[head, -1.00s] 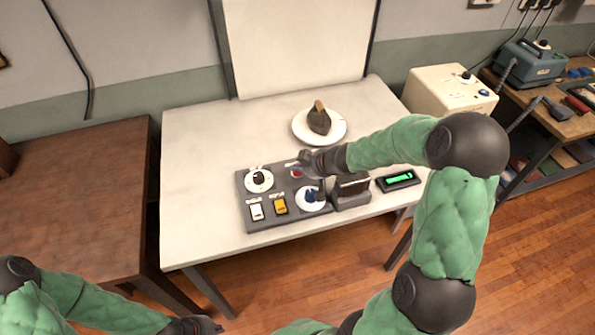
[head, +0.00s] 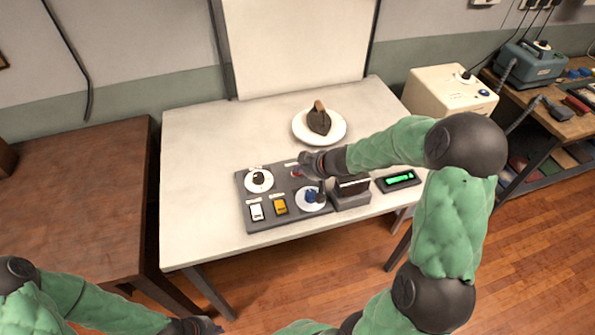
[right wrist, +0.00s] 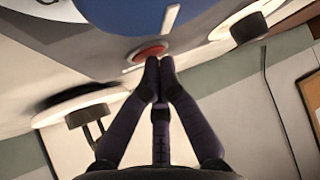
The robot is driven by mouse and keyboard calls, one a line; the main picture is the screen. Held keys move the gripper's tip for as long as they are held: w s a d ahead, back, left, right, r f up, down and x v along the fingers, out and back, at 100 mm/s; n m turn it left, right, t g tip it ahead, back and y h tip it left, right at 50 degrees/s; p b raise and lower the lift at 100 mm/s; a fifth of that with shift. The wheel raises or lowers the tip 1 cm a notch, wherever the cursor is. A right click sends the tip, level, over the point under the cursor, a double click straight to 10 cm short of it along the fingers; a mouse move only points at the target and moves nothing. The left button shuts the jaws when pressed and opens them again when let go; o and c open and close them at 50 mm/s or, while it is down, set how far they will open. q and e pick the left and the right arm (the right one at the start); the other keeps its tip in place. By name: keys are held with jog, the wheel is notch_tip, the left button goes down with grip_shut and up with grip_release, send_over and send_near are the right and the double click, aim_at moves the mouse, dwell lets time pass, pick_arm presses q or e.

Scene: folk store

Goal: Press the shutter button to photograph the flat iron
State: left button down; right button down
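The flat iron (head: 319,123), dark with a brown handle, rests on a round white plate (head: 299,133) at the back of the table. The grey control panel (head: 264,222) lies near the front edge and carries a red button (head: 297,174), which also shows in the right wrist view (right wrist: 150,53). My right gripper (head: 302,165) is over the panel beside the red button. In the right wrist view its fingertips (right wrist: 157,65) are together and empty, right at the button's edge; I cannot tell whether they touch it. My left gripper (head: 212,327) is low at the bottom edge, its fingers unclear.
The panel also holds a black knob (head: 259,177), a blue knob (head: 311,196), a white switch (head: 256,211) and a yellow switch (head: 280,206). A small green display (head: 399,179) stands to the right. The table's left side is clear.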

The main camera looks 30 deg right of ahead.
aim_at(299, 174)
jog(key=shift+r+p, duration=0.75)
jog(key=shift+p, duration=0.25)
notch_tip(299, 174, up, 5)
jog(key=p, duration=0.6)
jog(key=shift+r, duration=0.1)
dwell(0.5)
